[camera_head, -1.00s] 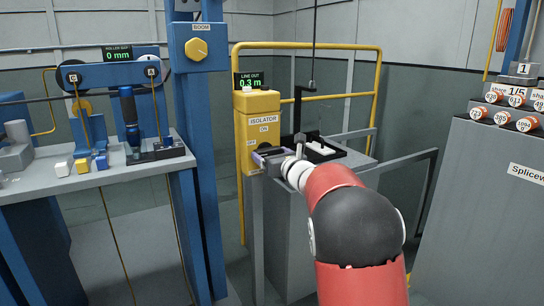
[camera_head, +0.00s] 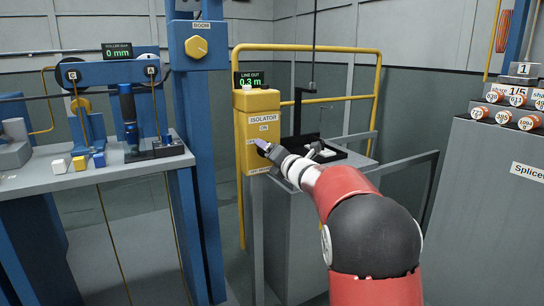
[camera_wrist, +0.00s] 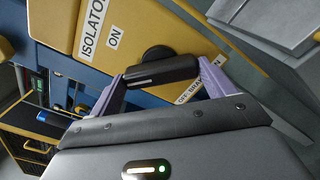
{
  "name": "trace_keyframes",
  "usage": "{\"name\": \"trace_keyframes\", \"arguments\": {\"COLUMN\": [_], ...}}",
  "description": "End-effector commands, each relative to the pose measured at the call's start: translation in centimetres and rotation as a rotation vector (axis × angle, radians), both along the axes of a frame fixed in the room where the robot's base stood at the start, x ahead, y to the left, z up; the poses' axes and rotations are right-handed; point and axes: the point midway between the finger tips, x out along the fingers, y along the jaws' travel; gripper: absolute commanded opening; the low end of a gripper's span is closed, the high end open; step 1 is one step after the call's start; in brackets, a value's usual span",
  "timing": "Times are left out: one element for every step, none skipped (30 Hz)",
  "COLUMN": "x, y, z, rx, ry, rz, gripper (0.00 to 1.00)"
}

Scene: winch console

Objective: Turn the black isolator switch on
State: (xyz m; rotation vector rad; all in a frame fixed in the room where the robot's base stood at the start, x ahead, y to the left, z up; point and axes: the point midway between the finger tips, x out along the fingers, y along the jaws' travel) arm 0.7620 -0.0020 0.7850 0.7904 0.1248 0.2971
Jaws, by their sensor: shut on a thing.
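The yellow isolator box (camera_head: 258,104) stands left of centre, with "ISOLATOR" and "ON" labels on its face. In the wrist view its yellow face (camera_wrist: 130,22) fills the upper part. The black isolator switch (camera_wrist: 160,70) shows there as a bar handle on a round black hub, and its bar lies between my purple fingertips. My gripper (camera_wrist: 162,78) is shut on the bar, one finger at each end. In the head view my gripper (camera_head: 262,145) is at the front of the box, and it hides the switch. In the wrist view the handle lies askew to the label text.
A black tray (camera_head: 340,153) sits on the grey cabinet right of the box. A yellow rail (camera_head: 330,46) runs behind it. A blue post (camera_head: 205,200) and a grey bench (camera_head: 120,172) with small blocks are to the left. The Splicewell counter stands at the right.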

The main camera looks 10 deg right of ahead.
Motion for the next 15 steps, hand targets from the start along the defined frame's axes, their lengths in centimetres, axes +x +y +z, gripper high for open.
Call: {"name": "trace_keyframes", "arguments": {"x": [-0.01,-0.02,-0.01,-0.01,-0.01,-0.01,-0.01,-0.01,-0.01,0.00,-0.01,0.00,0.00,-0.01,-0.01], "y": [-0.06,-0.05,-0.03,-0.03,-0.04,-0.06,-0.07,-0.08,-0.05,-0.02,-0.01,-0.02,-0.05,-0.07,-0.08], "z": [-0.09,-0.09,-0.07,-0.06,-0.05,-0.04,-0.04,-0.03,-0.01,-0.01,0.01,0.01,0.01,0.01,0.00], "rx": [0.040,0.068,0.104,0.131,0.158,0.194,0.222,0.249,0.286,0.312,0.339,0.373,0.398,0.423,0.455], "ry": [0.015,0.024,0.036,0.045,0.054,0.065,0.074,0.083,0.095,0.103,0.112,0.123,0.131,0.139,0.150], "rz": [-0.001,-0.001,-0.001,-0.001,-0.001,-0.001,-0.001,-0.001,-0.001,0.000,0.000,0.000,-0.001,-0.001,-0.001], "gripper": [0.59,0.59,0.59,0.59,0.59,0.59,0.59,0.59,0.59,0.59,0.59,0.59,0.59,0.59,0.59]}}
